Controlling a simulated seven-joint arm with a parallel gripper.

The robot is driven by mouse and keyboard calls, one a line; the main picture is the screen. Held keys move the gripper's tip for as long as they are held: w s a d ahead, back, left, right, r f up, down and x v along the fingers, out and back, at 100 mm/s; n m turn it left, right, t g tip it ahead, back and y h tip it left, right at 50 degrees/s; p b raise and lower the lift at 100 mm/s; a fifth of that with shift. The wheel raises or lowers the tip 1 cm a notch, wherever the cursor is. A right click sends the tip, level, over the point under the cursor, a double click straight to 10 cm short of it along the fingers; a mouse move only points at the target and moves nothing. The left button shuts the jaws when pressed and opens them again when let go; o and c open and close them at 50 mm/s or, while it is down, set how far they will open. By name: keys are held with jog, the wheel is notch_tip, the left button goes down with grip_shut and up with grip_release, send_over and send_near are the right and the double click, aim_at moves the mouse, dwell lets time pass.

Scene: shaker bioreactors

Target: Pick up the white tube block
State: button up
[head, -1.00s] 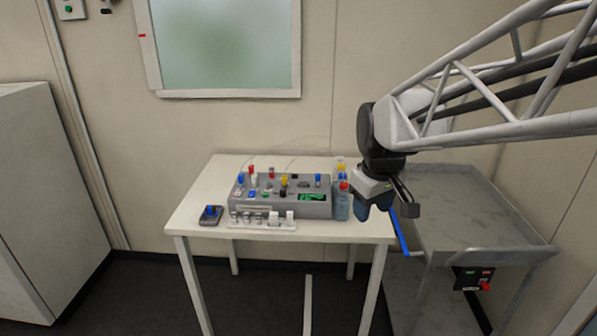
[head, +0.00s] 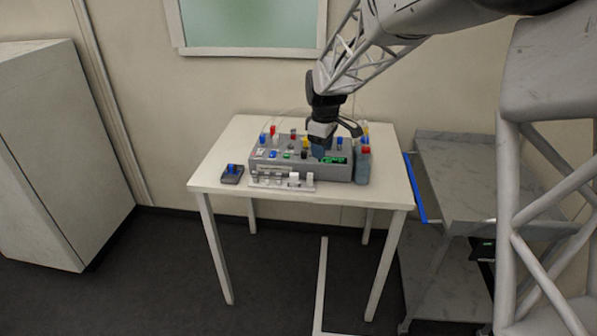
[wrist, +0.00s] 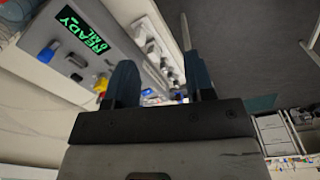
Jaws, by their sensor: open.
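The white tube block (head: 272,185) is a low white strip along the front edge of the table, in front of the grey device, with small pale caps or tubes on it. In the wrist view the white block (wrist: 168,62) runs beside the device, beyond my fingers. My gripper (head: 319,151) is open and empty, over the right part of the device, above and behind the block's right end. In the wrist view my gripper (wrist: 162,78) shows its two blue-grey fingers apart with nothing held between them.
The grey device (head: 340,172) has coloured knobs and a green READY display (wrist: 82,30). Bottles (head: 362,168) stand at its right. A small dark unit with a blue top (head: 231,174) lies left on the white table (head: 215,158). A grey cart (head: 455,175) stands to the right.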

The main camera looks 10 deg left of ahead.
aim_at(294, 174)
jog(key=w+a+f+n, duration=0.1)
jog(key=w+a+f, duration=0.1)
jog(key=a+f, duration=0.1)
jog(key=w+a+f+n, duration=0.1)
jog(key=w+a+f, duration=0.2)
jog(key=w+a+f+n, duration=0.1)
jog(key=w+a+f, duration=0.1)
jog(key=a+f, duration=0.1)
jog(key=shift+w+a+n+g, duration=0.2)
jog(key=shift+w+n+g, duration=0.1)
jog(key=shift+w, duration=0.05)
jog(key=shift+f, duration=1.25)
jog(key=shift+s+f, duration=0.1)
jog(key=shift+f, duration=2.55)
grip_shut()
